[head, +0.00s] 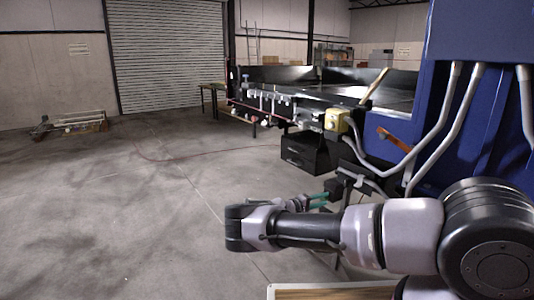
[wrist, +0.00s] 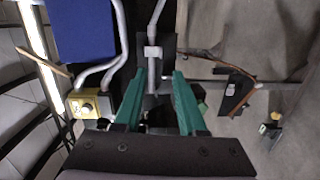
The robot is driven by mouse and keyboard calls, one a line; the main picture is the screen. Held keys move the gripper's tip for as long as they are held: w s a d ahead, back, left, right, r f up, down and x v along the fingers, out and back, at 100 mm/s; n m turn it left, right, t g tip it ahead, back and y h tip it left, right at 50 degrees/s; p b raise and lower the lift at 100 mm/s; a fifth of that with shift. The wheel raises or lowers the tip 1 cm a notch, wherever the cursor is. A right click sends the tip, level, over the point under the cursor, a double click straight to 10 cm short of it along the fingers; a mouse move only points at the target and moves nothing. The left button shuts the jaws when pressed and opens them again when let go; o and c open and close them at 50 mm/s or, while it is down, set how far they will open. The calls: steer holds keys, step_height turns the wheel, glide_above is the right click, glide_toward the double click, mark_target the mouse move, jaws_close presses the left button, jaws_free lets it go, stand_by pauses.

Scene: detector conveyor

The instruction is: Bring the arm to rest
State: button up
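My arm reaches across the lower right of the head view, its grey and black links stretched to the left above the floor. My gripper (head: 326,200) shows partly behind the forearm, its green fingers pointing right toward the machine. In the wrist view my gripper (wrist: 158,74) has its two green fingers apart, with a clear gap between them. Nothing is held. A grey pipe and dark bracket (wrist: 152,75) appear in the gap, seemingly beyond the fingertips; I cannot tell how far.
The blue conveyor machine (head: 400,130) stands right, with grey pipes (head: 440,130), a yellow switch box (head: 337,121) and an orange-brown handle (head: 393,140). A black box (head: 304,157) sits below the belt. The left floor (head: 110,210) is open.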

steer(key=s+d+r+m+g+y, duration=0.4)
steer(key=s+r+m+g, duration=0.1)
steer(key=r, duration=0.4)
steer(key=s+d+r+m+g+y, duration=0.4)
steer(key=s+d+r+y, duration=0.1)
steer(key=r, duration=0.4)
steer(key=s+a+r+m+t+y, duration=0.15)
steer(key=s+r+y, duration=0.25)
steer(key=s+r, duration=0.55)
steer(key=s+a+r+t+y, duration=0.25)
steer(key=s+r, duration=0.35)
steer(key=r, duration=0.7)
steer(key=s+a+r+t+y, duration=0.1)
steer(key=s+r, duration=0.3)
steer(key=s, duration=0.4)
steer(key=s+a+r+n+t+y, duration=0.1)
steer(key=s+a+r+t, duration=0.1)
steer(key=s, duration=0.7)
step_height(320, 180, up, 3)
steer(key=shift+a+f+t, duration=0.2)
steer(key=shift+a+t, duration=0.2)
steer(key=shift+t, duration=0.1)
steer(key=shift+s, duration=0.1)
